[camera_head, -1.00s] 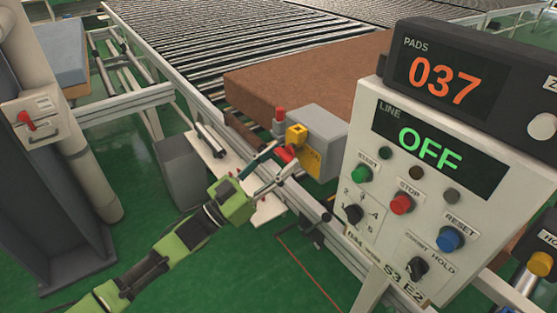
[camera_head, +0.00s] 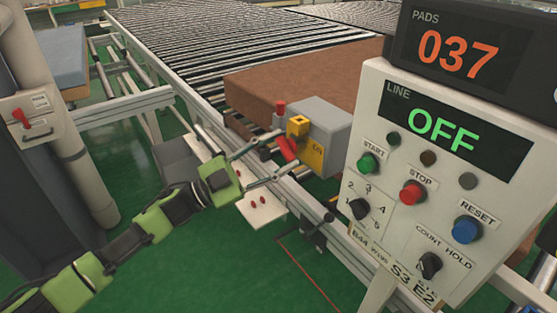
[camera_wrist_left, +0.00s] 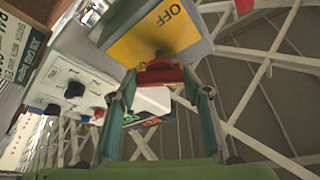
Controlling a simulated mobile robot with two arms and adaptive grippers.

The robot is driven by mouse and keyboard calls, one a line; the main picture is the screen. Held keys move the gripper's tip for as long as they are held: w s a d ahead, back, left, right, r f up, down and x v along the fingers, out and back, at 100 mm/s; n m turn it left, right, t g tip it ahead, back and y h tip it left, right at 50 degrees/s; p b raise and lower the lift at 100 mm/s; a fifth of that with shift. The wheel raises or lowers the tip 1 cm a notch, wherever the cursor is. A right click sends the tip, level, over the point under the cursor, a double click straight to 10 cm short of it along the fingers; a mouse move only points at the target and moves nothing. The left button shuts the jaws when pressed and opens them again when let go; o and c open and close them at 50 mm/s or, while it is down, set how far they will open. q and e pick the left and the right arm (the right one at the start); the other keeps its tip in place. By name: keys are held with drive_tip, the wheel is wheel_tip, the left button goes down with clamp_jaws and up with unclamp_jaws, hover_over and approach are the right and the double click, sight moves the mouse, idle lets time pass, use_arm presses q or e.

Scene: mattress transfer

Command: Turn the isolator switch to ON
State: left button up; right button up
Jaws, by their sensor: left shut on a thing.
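My left gripper (camera_head: 281,153) is shut on the red handle, one finger on each side. The handle also shows between the fingertips in the left wrist view (camera_wrist_left: 160,73). My right gripper is not in view.
A control panel (camera_head: 398,215) with a green "OFF" line display stands close on the right. A brown mattress pad (camera_head: 300,75) lies on the roller conveyor behind the box. A frame rail runs below the switch. Green floor (camera_head: 215,270) is clear in front.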

use_arm(q)
drive_tip(key=m+g, duration=0.1)
drive_tip(key=m, duration=0.3)
drive_tip(key=m+g+y, duration=0.1)
drive_tip(key=m+g, duration=0.1)
drive_tip(key=m, duration=0.2)
drive_tip(key=m+g+y+b, duration=0.1)
drive_tip(key=m, duration=0.3)
drive_tip(key=shift+w+a+r+m, duration=0.1)
drive_tip(key=shift+r+m, duration=0.1)
drive_tip(key=shift+m, duration=0.1)
drive_tip(key=o, duration=1.1)
drive_tip(key=v, duration=1.2)
drive_tip(key=shift+r, duration=0.25)
